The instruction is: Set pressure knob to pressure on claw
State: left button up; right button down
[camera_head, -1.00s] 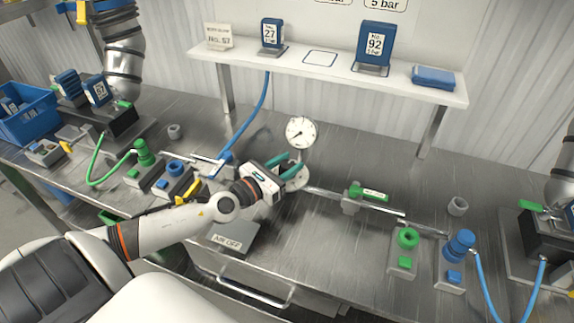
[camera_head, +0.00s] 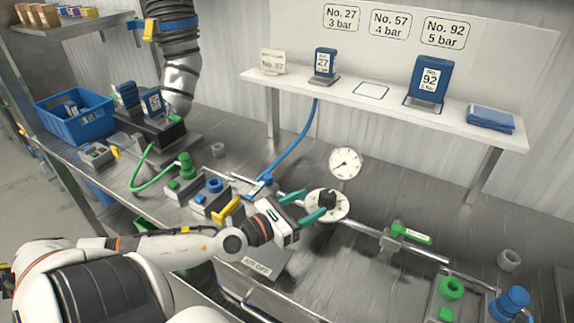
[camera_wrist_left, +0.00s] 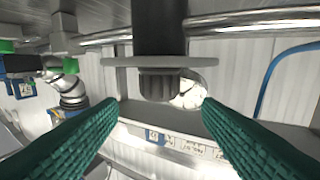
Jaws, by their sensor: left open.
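The black pressure knob (camera_head: 329,197) sits on a white round dial (camera_head: 340,210) on the pipe at the middle of the bench. A white gauge with a needle (camera_head: 345,163) stands just behind it. My left gripper (camera_head: 314,203) is open, its two green fingers pointing at the knob from the left. In the left wrist view the dark ribbed knob (camera_wrist_left: 160,85) is ahead between the spread fingers (camera_wrist_left: 160,106), with no visible contact. I cannot read the dial setting. A grey claw arm (camera_head: 182,80) hangs at the left above labelled blue blocks (camera_head: 153,103). My right gripper is out of view.
A wall sign lists No. 27 3 bar (camera_head: 341,17), No. 57 4 bar (camera_head: 390,23) and No. 92 5 bar (camera_head: 445,32). The shelf (camera_head: 385,108) holds blue blocks. A green-handled valve (camera_head: 405,233) is right of the knob. A blue bin (camera_head: 75,118) stands at left.

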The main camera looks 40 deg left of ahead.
pick_arm(q)
jog(key=shift+b+v, duration=0.95)
jog(key=shift+v, duration=1.85)
